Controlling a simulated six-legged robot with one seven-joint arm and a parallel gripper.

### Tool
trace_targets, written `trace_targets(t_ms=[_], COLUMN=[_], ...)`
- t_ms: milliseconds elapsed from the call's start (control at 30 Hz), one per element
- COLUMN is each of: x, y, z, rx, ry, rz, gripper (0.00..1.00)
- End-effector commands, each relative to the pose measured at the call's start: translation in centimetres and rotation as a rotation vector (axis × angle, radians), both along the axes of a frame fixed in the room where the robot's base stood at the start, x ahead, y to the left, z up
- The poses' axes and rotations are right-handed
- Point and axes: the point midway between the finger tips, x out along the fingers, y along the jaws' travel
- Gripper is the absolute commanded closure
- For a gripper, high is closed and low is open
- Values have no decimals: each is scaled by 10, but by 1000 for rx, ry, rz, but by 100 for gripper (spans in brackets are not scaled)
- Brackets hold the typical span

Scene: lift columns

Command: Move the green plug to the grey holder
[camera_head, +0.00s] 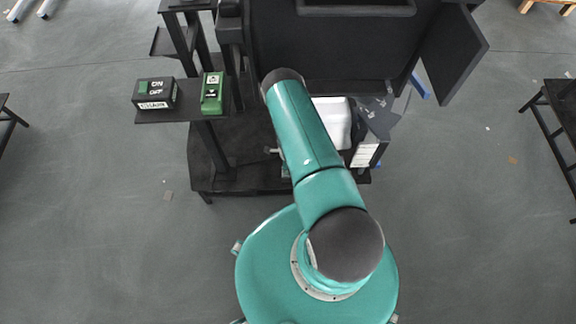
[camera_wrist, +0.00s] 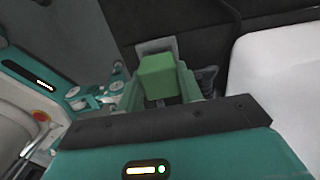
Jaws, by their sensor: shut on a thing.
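The green plug (camera_wrist: 158,74) is a blocky green piece in the wrist view. My gripper (camera_wrist: 160,83) is shut on it, with a finger on either side. A light grey piece (camera_wrist: 156,46) shows just behind the plug; I cannot tell whether it is the grey holder or whether the plug touches it. In the head view my teal arm hides the gripper and the plug, and I cannot make out the grey holder there.
A dark workstation (camera_head: 330,45) stands ahead. A side shelf (camera_head: 185,115) at its left bears an ON/OFF box (camera_head: 155,93) and a green device (camera_head: 212,93). Open grey floor surrounds my base.

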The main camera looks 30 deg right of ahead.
Motion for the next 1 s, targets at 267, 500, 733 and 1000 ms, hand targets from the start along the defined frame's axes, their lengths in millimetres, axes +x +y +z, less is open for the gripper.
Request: trace_targets(t_ms=[267, 500, 733, 1000], x=[0, 0, 0, 0], y=[0, 0, 0, 0], z=[-4, -7, -11, -14], rx=[0, 0, 0, 0], ry=[0, 0, 1, 0], rz=[0, 0, 0, 0], gripper=[84, 84, 84, 84])
